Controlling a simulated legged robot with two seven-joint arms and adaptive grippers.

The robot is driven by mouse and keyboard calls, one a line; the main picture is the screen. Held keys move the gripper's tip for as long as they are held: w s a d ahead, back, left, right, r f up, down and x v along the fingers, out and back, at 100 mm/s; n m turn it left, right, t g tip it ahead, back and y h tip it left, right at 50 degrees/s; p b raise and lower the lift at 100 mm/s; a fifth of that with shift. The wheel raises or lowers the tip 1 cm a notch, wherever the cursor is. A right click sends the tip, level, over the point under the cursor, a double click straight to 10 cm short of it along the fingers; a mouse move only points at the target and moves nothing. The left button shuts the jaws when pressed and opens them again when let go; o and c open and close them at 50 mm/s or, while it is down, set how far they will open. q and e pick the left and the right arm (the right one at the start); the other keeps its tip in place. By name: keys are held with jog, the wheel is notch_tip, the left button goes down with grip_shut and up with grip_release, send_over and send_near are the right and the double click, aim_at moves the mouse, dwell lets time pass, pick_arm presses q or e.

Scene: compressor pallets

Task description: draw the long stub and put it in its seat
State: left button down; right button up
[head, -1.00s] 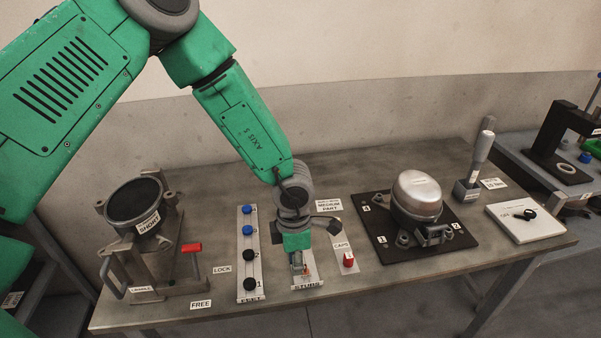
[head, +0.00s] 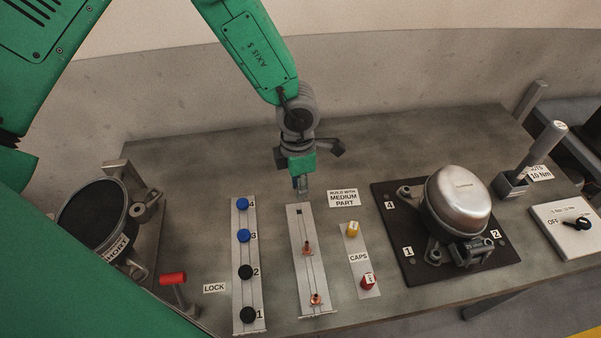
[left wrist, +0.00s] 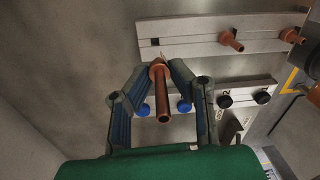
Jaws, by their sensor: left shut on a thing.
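My left gripper (head: 302,190) is over the far end of the stub strip (head: 322,275). In the left wrist view its fingers (left wrist: 160,75) are closed around a long copper stub (left wrist: 163,98). In the head view I cannot make out this stub. The strip has an empty square hole near its far end. Two other copper stubs stand in it, one near the middle (head: 307,248) and one near the front (head: 316,298). The silver compressor (head: 459,198) sits on a dark plate (head: 398,239) to the right. I cannot make out the stub's seat. My right gripper is not in view.
The feet strip (head: 249,292) with blue and black feet lies left of the stub strip. The caps strip (head: 362,275) with yellow and red caps lies right of it. A clamp fixture (head: 98,212) with a red handle (head: 172,279) stands at the left. A torque tool (head: 545,150) stands at the back right.

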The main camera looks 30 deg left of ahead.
aim_at(298, 206)
pick_arm(q)
jog(key=shift+s+a, duration=0.15)
jog(key=shift+a, duration=0.1)
jog(key=shift+w+f, duration=0.15)
jog(key=shift+w, duration=0.05)
jog(key=shift+f+b, duration=0.35)
jog(key=shift+f, duration=0.45)
jog(key=shift+f+b, duration=0.5)
jog(key=shift+f, duration=0.25)
notch_tip(298, 206, down, 2)
jog(key=shift+d+b, duration=0.1)
jog(key=shift+b, duration=0.45)
jog(key=shift+f, duration=0.35)
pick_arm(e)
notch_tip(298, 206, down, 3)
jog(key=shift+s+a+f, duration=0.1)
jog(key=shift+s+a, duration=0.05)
pick_arm(q)
jog(key=shift+p, duration=0.5)
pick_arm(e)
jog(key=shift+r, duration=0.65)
pick_arm(q)
jog(key=shift+f+b, duration=0.75)
jog(key=shift+f, duration=0.45)
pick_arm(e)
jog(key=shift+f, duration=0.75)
